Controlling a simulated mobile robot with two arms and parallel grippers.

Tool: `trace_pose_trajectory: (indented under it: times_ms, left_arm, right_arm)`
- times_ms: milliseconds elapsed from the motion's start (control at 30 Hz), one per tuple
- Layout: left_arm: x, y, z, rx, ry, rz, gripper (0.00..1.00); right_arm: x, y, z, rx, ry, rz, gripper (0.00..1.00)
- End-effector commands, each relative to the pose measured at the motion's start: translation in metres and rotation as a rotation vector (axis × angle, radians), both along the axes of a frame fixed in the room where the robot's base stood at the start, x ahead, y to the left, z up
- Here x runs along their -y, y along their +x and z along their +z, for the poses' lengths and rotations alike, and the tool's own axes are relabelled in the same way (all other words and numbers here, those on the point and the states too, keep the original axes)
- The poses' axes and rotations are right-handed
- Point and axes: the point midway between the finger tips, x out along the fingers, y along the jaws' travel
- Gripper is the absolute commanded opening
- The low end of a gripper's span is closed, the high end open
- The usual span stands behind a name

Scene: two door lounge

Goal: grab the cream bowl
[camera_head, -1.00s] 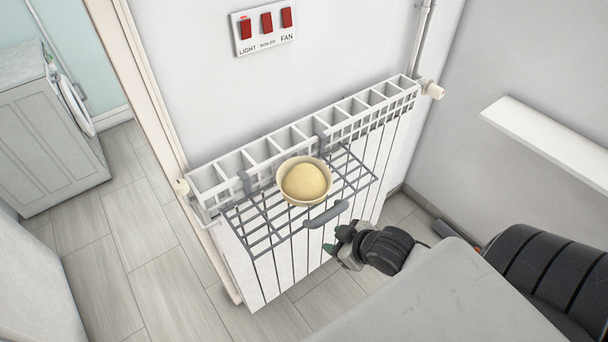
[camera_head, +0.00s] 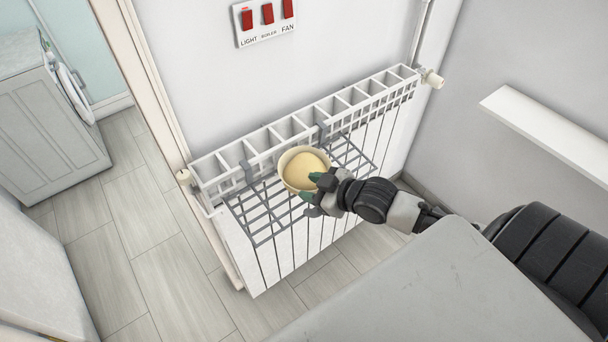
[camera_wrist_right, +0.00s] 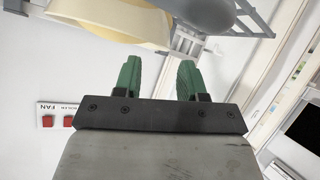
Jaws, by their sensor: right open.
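The cream bowl (camera_head: 291,178) sits upright on a grey wire rack (camera_head: 262,218) hung on the front of a white radiator. The bowl (camera_wrist_right: 112,22) shows there beyond the fingertips, at the top. Whether a finger touches the bowl cannot be told. My left gripper is out of view.
The white radiator (camera_head: 210,172) stands against the wall behind the rack. A white shelf (camera_head: 555,135) is on the right wall, and a washing machine (camera_head: 45,120) stands far left.

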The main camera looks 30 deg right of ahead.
Motion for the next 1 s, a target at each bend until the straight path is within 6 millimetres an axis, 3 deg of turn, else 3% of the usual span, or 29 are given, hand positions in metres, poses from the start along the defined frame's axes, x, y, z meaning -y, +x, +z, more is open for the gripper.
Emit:
trace_pose_trajectory:
  times_ms: [333, 633, 900, 1000]
  left_arm:
    - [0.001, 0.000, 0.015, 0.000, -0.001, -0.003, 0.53]
    - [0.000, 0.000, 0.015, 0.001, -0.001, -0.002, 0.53]
    - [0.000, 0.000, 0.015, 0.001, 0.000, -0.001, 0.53]
    - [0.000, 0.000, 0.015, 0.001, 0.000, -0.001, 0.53]
  right_arm:
    - [-0.013, 0.037, -0.023, 0.001, 0.001, 0.000, 0.41]
    - [-0.014, 0.040, -0.027, 0.000, 0.000, 0.001, 0.41]
    - [-0.014, 0.039, -0.026, 0.000, 0.000, 0.001, 0.00]
    - [-0.014, 0.039, -0.027, -0.001, 0.001, 0.002, 0.00]
